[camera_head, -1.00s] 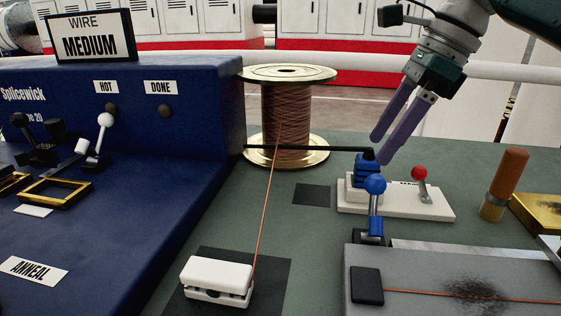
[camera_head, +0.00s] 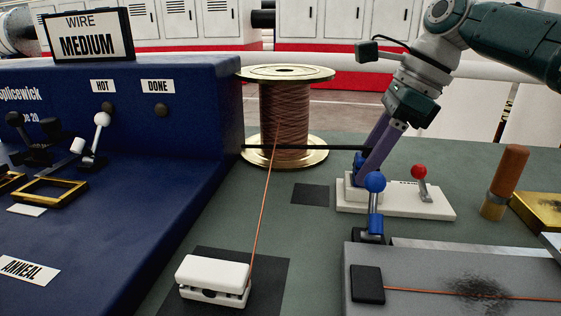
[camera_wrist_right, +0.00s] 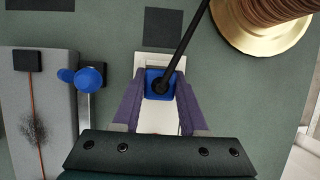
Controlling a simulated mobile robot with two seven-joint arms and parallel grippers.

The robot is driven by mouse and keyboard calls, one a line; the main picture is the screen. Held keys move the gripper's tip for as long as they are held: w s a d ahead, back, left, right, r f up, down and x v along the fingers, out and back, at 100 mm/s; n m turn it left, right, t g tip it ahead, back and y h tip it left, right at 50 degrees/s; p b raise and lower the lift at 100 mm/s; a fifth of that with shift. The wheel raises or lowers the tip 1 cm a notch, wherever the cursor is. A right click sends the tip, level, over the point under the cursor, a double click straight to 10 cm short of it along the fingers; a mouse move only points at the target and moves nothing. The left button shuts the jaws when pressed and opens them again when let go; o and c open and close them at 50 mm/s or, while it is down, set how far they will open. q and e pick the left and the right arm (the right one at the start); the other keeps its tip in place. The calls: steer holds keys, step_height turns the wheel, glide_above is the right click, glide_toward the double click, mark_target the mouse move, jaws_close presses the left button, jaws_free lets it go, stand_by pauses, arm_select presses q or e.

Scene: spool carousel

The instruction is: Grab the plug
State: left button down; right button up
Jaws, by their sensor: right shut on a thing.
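The plug is a blue block with a black cable (camera_head: 300,147) coming out of its top. In the right wrist view the blue plug (camera_wrist_right: 158,84) sits between the two purple fingers of my right gripper (camera_wrist_right: 160,92), which is shut on it. In the head view my right gripper (camera_head: 366,165) reaches down over the plug and hides most of it. The plug is at the white base plate (camera_head: 420,207); whether it is still seated there I cannot tell. My left gripper is not in view.
A red-knobbed lever (camera_head: 419,172) stands on the white base, right of the gripper. A blue-knobbed lever (camera_head: 375,184) stands close in front. A copper wire spool (camera_head: 285,115) is behind left. A wooden-handled tool (camera_head: 507,175) stands at right.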

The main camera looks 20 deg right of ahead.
jaws_close()
